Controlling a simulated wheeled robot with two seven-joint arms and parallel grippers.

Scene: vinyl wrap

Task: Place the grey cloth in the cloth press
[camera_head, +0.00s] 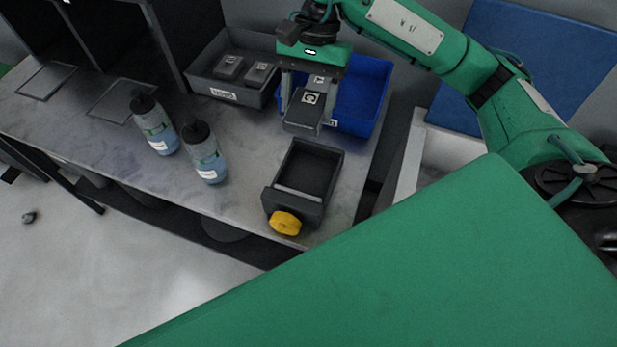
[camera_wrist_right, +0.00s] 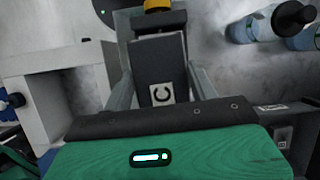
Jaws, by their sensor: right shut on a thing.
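The grey cloth (camera_head: 303,120) is a folded grey block with a white label. My right gripper (camera_head: 308,108) is shut on it and holds it above the counter. In the right wrist view the cloth (camera_wrist_right: 155,65) sits between the two fingers (camera_wrist_right: 160,85), label towards the camera. The cloth press (camera_head: 325,163) is a dark, open-topped box with a light bar across it and a yellow knob (camera_head: 285,223) at its near end. It stands just below the held cloth in the head view. The knob also shows in the right wrist view (camera_wrist_right: 157,4). My left gripper is out of view.
A blue bin (camera_head: 377,85) stands behind the gripper, with another labelled grey block (camera_head: 322,83) showing there. A labelled grey bin (camera_head: 205,87) with grey blocks stands left of it. The counter's front edge is close to the press.

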